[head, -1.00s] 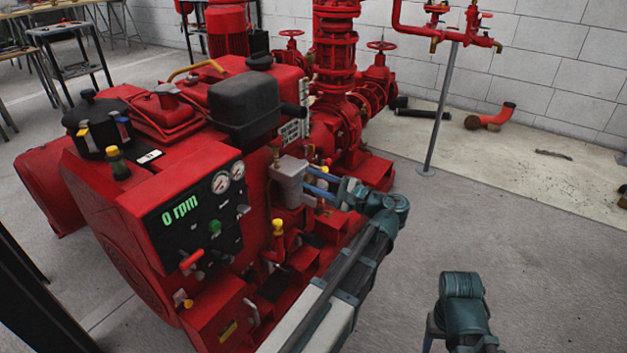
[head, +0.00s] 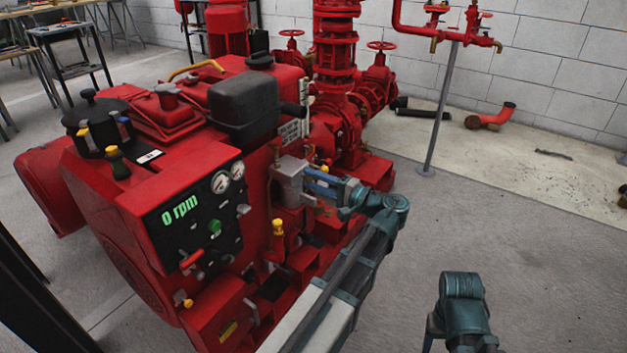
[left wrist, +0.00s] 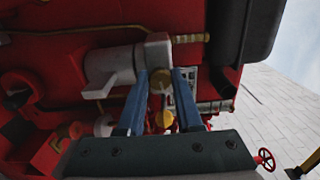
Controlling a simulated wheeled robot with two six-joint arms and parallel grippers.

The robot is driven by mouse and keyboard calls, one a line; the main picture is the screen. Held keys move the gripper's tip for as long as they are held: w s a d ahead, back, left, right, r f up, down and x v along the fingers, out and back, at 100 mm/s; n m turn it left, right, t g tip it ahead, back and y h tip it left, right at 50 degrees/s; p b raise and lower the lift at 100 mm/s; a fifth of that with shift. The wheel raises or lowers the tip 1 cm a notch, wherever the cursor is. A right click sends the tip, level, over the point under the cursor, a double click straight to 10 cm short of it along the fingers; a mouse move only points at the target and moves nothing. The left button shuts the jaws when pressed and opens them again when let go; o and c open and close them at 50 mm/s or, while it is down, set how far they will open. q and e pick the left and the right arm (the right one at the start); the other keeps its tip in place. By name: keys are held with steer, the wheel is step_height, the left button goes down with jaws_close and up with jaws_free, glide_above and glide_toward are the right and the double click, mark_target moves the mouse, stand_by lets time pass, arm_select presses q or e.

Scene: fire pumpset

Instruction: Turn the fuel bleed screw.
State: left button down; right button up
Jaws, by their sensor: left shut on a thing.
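The fuel bleed screw appears as a small brass-coloured round head (left wrist: 160,82) on the side of a grey filter housing (left wrist: 112,66) in the left wrist view. The housing also shows in the head view (head: 291,182), on the near side of the red engine (head: 180,150). My left gripper (head: 311,184) reaches it from the right. Its two blue fingers stand on either side of the brass head in the left wrist view (left wrist: 161,84) and are shut on it. In the head view the fingers hide the screw.
The control panel (head: 195,215) reads 0 rpm, left of the housing. A yellow-capped red fitting (head: 277,240) stands below the housing. A black tank (head: 244,108) is above it. Red pump pipework (head: 337,125) rises behind. The floor at right (head: 500,240) is mostly clear.

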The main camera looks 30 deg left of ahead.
stand_by(0.3)
arm_select(q)
steer(key=c, duration=0.8)
jaws_free()
steer(key=shift+c, duration=0.2)
steer(key=shift+d, duration=0.1)
steer(key=s+d, duration=0.1)
steer(key=d, duration=1.2)
steer(key=shift+d, duration=0.35)
steer(key=shift+s, duration=0.1)
